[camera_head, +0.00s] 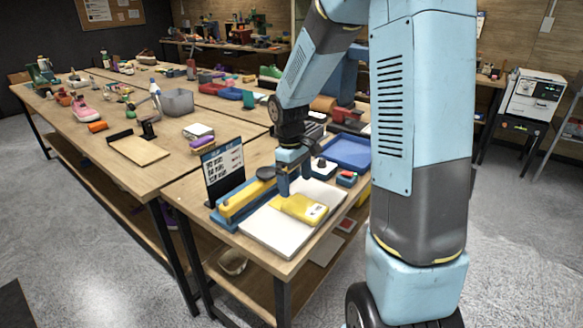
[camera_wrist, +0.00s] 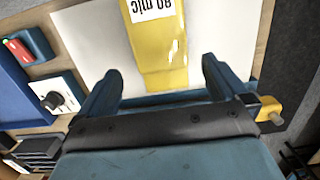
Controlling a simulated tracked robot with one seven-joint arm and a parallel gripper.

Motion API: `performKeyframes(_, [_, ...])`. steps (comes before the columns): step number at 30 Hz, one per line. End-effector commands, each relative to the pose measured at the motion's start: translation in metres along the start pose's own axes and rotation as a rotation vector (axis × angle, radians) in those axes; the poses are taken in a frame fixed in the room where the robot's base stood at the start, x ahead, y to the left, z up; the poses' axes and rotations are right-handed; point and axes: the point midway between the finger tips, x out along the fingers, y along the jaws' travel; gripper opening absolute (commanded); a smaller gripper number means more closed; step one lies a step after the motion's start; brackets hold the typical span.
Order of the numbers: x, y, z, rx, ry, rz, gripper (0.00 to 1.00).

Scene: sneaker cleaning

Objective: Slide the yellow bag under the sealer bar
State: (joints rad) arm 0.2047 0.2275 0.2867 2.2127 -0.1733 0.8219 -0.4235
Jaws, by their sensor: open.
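The yellow bag (camera_head: 304,209) lies flat on a white board, with its white label end toward the right in the head view. In the wrist view the yellow bag (camera_wrist: 160,40) shows its "80 mic" label at the top and its plain end between my fingers. The sealer, blue with a yellow bar (camera_head: 246,199), stands along the board's left edge, beside the bag. A blue strip and a yellow end piece (camera_wrist: 269,110) show in the wrist view. My gripper (camera_head: 294,184) is open over the bag's plain end, its fingers (camera_wrist: 160,68) on either side; contact cannot be told.
The white board (camera_head: 268,232) has bare room in front of the bag. A printed sign (camera_head: 223,170) stands behind the sealer.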

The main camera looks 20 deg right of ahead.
Motion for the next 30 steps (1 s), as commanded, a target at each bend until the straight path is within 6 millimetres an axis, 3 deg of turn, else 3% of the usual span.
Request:
performKeyframes(6, [0.036,-0.001,0.000,-0.001,-0.002,-0.002,1.00])
performKeyframes(12, [0.058,0.000,0.000,0.000,-0.001,-0.001,1.00])
performKeyframes(26, [0.068,-0.001,0.000,-0.001,0.001,0.001,1.00])
performKeyframes(30, [0.067,-0.001,0.000,-0.001,0.001,0.001,0.88])
